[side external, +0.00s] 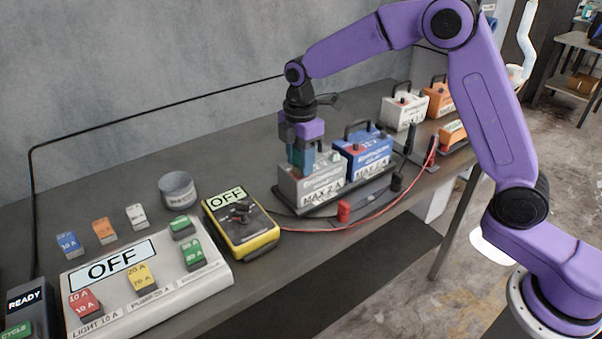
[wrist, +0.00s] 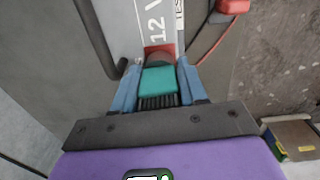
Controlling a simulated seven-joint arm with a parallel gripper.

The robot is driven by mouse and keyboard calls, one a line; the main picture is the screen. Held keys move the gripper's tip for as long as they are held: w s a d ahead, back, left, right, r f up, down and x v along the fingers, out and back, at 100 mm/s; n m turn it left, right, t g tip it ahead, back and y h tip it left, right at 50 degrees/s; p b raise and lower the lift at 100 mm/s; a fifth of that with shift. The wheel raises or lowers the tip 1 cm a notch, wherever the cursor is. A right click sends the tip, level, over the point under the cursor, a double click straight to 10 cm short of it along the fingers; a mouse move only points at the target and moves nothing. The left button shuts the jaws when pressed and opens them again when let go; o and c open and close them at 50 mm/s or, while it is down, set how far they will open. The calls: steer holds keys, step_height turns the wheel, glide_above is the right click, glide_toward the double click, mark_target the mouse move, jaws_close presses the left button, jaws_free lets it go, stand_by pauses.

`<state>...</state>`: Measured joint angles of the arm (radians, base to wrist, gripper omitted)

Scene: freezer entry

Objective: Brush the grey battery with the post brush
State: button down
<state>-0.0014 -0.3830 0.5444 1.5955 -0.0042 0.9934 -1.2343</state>
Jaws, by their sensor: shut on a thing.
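The grey battery (side external: 308,188), marked MAX 2 A, stands upright on a dark tray (side external: 290,207) near the middle of the bench. My gripper (side external: 301,163) points down over its top, and its fingers are shut on the teal post brush (wrist: 158,82). In the wrist view, my gripper (wrist: 158,74) has the brush between its blue fingers, over the red-ringed post (wrist: 157,49) of the grey battery (wrist: 152,18). The brush's end appears at or just above this post; I cannot tell if they touch. The fingers partly hide the brush in the side view.
A blue battery (side external: 364,152) stands close at the right. A yellow tester (side external: 240,226) reading OFF, a grey tin (side external: 178,190) and a switch panel (side external: 205,283) are at the left. A red clamp (side external: 343,211) and cable lie in front. White (side external: 403,112) and orange (side external: 440,102) batteries stand farther back.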

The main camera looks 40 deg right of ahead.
steer(key=shift+s+a+f+m, duration=0.1)
steer(key=shift+s+f+m, duration=0.1)
steer(key=shift+m, duration=0.1)
steer(key=c, duration=0.5)
jaws_free()
steer(key=shift+w+r, duration=0.1)
steer(key=shift+w+r, duration=0.1)
steer(key=shift+r, duration=0.45)
step_height(320, 180, up, 16)
steer(key=s+f+m, duration=0.1)
steer(key=s+f, duration=0.2)
steer(key=s, duration=0.6)
steer(key=s+f+m, duration=0.2)
steer(key=s, duration=0.7)
steer(key=s+d+f, duration=0.2)
steer(key=s+d, duration=0.1)
steer(key=s, duration=0.3)
steer(key=s+d+f+m, duration=0.1)
steer(key=s+d+f, duration=0.2)
steer(key=s+d, duration=0.1)
steer(key=s+d+f+m, duration=0.1)
steer(key=s+d+f, duration=0.2)
steer(key=s, duration=0.4)
steer(key=shift+s+d+f, duration=0.15)
steer(key=shift+s+d, duration=0.05)
steer(key=shift+s, duration=0.15)
